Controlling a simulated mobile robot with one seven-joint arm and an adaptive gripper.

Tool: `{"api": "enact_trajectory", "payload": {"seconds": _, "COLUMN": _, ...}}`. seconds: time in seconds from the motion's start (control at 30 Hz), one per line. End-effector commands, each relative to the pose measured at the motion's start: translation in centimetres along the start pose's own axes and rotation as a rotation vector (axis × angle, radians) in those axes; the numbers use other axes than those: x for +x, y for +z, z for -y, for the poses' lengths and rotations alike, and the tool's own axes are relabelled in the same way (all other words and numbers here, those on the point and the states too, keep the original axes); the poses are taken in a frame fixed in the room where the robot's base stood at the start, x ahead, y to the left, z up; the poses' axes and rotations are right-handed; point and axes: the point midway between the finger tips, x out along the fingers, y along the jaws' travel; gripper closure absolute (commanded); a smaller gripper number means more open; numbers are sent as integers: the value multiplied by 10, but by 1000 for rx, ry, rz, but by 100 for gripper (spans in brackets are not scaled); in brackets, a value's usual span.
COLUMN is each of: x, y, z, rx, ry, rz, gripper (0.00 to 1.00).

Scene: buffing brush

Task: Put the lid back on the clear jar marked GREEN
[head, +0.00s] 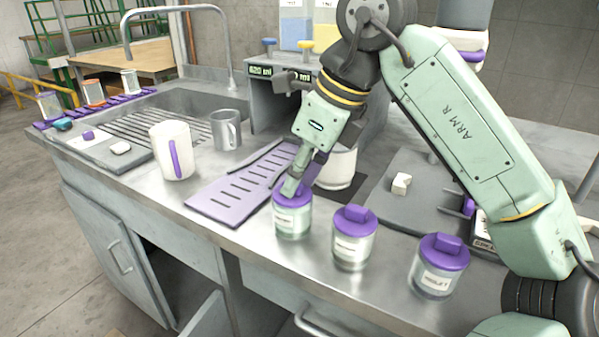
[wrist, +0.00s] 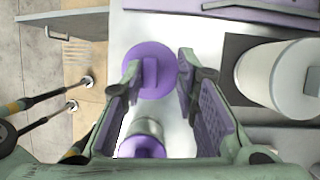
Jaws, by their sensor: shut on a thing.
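Three clear jars with purple lids stand along the counter's front in the head view: a left jar (head: 293,222), a middle jar (head: 353,250) and a right jar (head: 432,284). Their labels are too small to read surely, so I cannot tell which is GREEN. My gripper (head: 291,186) points down at the left jar, shut on its purple lid (head: 280,200) by the raised grip. The lid (wrist: 162,88) also shows between my fingertips (wrist: 158,68) in the wrist view. It sits at the left jar's mouth; I cannot tell whether it is fully seated. The other two jars have lids on.
A purple slotted mat (head: 215,207) lies left of the jars. A white pitcher (head: 172,150) and a metal mug (head: 226,130) stand further left. A white canister (head: 336,168) stands close behind my gripper. The counter's front edge is near the jars.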

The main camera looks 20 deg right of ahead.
Motion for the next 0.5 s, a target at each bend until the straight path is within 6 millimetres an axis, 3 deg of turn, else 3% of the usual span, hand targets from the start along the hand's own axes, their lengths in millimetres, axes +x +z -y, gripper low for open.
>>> {"api": "enact_trajectory", "payload": {"seconds": 0.43, "x": 0, "y": 0, "z": 0, "rx": 0, "ry": 0, "rz": 0, "gripper": 84}}
{"api": "enact_trajectory", "payload": {"seconds": 0.47, "x": 0, "y": 0, "z": 0, "rx": 0, "ry": 0, "rz": 0, "gripper": 71}}
{"api": "enact_trajectory", "payload": {"seconds": 0.5, "x": 0, "y": 0, "z": 0, "rx": 0, "ry": 0, "rz": 0, "gripper": 68}}
